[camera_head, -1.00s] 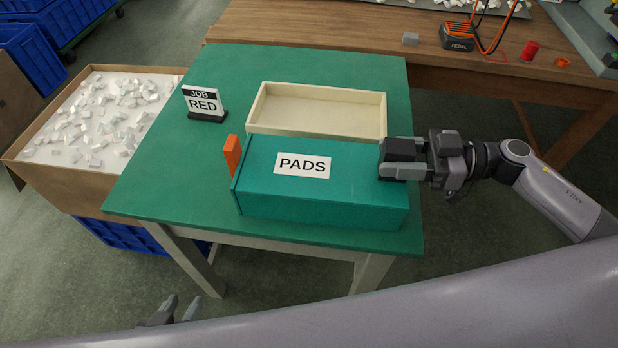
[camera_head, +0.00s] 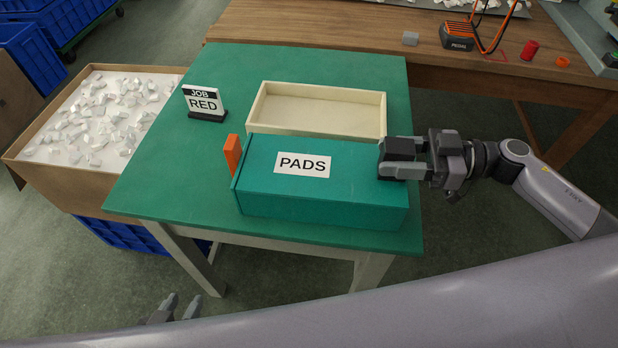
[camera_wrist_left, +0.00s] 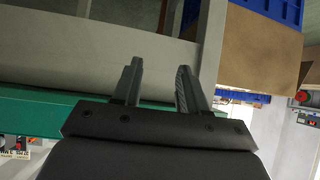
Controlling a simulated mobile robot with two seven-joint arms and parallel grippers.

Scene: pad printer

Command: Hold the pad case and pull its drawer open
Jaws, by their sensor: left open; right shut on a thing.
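The teal pad case (camera_head: 300,198), with a white PADS label on top, lies on the green table. Its drawer front (camera_head: 238,190) is at the left end, and an orange handle (camera_head: 232,155) stands out from it. The drawer looks closed. My right gripper (camera_head: 392,160) is shut on the case's right end. My left gripper (camera_head: 175,308) is low in front of the table, well apart from the case. In the left wrist view my left gripper (camera_wrist_left: 157,85) is open with nothing between its fingers.
An empty cream tray (camera_head: 318,129) sits behind the case. A JOB RED sign (camera_head: 205,104) stands at the back left of the green table (camera_head: 160,180). A cardboard box (camera_head: 55,178) of white pieces is at the left. The table's left part is clear.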

